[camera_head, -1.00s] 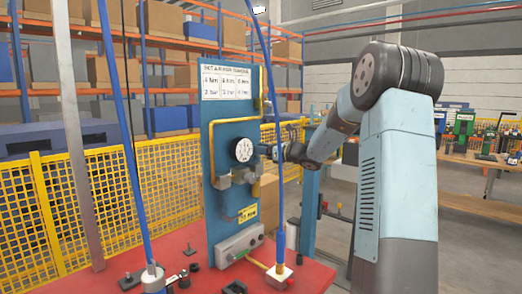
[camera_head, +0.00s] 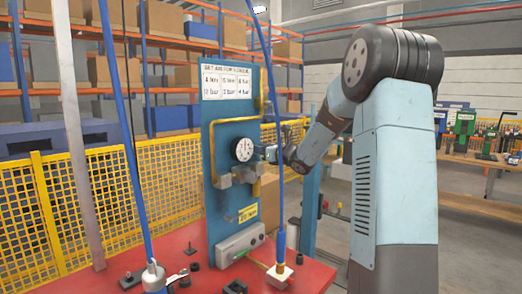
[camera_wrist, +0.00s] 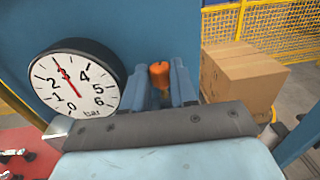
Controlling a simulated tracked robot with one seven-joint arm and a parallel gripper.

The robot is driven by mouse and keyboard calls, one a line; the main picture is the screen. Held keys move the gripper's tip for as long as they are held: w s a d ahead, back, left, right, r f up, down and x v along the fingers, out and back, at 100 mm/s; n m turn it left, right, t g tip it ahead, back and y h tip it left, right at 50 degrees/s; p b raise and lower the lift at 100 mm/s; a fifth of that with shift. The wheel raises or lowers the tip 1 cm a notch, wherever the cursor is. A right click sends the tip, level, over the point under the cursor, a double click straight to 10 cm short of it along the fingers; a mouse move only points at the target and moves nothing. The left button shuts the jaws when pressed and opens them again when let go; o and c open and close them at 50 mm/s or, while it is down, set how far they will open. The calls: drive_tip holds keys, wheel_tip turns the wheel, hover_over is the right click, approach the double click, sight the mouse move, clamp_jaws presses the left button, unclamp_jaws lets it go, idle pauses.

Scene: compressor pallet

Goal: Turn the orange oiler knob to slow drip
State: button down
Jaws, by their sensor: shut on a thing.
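The orange oiler knob (camera_wrist: 160,73) shows in the wrist view, upright between the two blue-grey fingers of my gripper (camera_wrist: 161,84). My gripper is shut on the knob; the fingers flank it left and right, and its lower part is mostly hidden. A yellowish stem shows just below it. In the head view my gripper (camera_head: 269,153) is at the right edge of the blue panel (camera_head: 222,135), just right of the gauge, and the knob cannot be made out there. Any setting marks for the knob are not readable.
A round gauge (camera_wrist: 74,86) sits close left of the fingers, its red needle near 3 bar. A cardboard box (camera_wrist: 240,77) is to the right. A blue hose (camera_head: 274,110) hangs in front of the panel. The red table (camera_head: 210,280) holds small fittings.

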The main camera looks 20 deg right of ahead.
drive_tip(key=shift+a+r+m+t+h, duration=0.15)
drive_tip(key=shift+m+t+h, duration=0.25)
drive_tip(key=shift+m+h, duration=0.6)
drive_tip(key=shift+h, duration=0.3)
drive_tip(key=c, duration=0.9)
unclamp_jaws()
drive_tip(key=shift+s+f, duration=0.1)
drive_tip(key=shift+f, duration=0.1)
drive_tip(key=shift+n+y, duration=0.4)
